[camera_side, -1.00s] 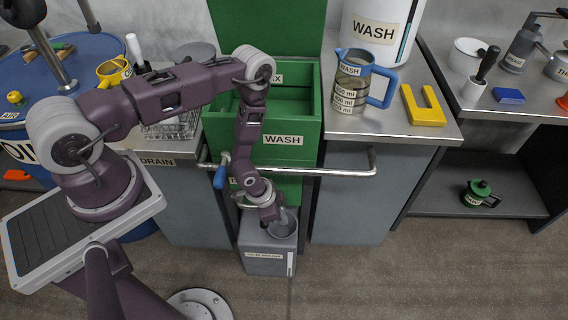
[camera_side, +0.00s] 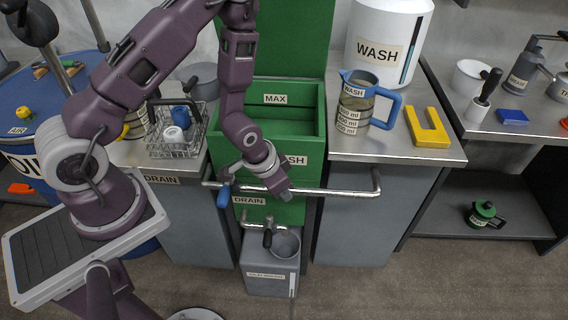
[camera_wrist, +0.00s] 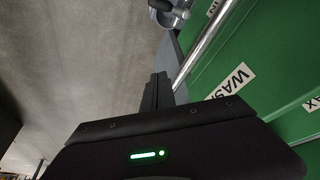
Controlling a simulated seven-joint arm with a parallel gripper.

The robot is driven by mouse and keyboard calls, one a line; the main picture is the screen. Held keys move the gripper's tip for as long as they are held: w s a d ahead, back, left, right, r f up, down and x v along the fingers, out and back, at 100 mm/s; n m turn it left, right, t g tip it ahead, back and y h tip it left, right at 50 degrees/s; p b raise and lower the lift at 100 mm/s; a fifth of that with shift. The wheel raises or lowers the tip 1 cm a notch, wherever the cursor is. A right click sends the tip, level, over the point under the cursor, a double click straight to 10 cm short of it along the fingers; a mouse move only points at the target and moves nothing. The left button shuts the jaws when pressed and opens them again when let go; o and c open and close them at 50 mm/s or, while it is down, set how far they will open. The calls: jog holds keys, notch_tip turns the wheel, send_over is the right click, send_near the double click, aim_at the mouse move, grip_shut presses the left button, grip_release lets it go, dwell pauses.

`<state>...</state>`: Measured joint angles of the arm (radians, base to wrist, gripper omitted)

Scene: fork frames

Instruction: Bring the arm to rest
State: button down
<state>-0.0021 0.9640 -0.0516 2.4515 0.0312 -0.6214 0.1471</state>
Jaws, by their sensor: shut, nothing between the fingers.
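My gripper (camera_side: 281,191) hangs in front of the green tank (camera_side: 312,125), near the metal rail (camera_side: 330,190), pointing down. It is shut and holds nothing. In the wrist view the closed fingers (camera_wrist: 157,88) show at the middle, with the rail (camera_wrist: 208,48) running up beside them and the green tank (camera_wrist: 265,70) to the right. I cannot tell whether the gripper touches the rail.
A grey waste box (camera_side: 270,275) with a round opening stands on the floor below. A blue valve handle (camera_side: 223,196) is left of my gripper. Floor at lower right is clear.

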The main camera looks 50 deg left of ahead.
jog(key=s+a+r+n+t, duration=0.1)
jog(key=s+r, duration=0.1)
jog(key=r, duration=1.1)
jog(key=s+a+r, duration=0.1)
jog(key=s+r, duration=0.2)
jog(key=r, duration=0.9)
jog(key=s+r+n, duration=0.1)
jog(key=s+r, duration=0.7)
jog(key=s, duration=0.5)
jog(key=shift+s+a+t+y, duration=0.15)
jog(key=shift+a+t+y, duration=0.15)
jog(key=shift+y, duration=0.1)
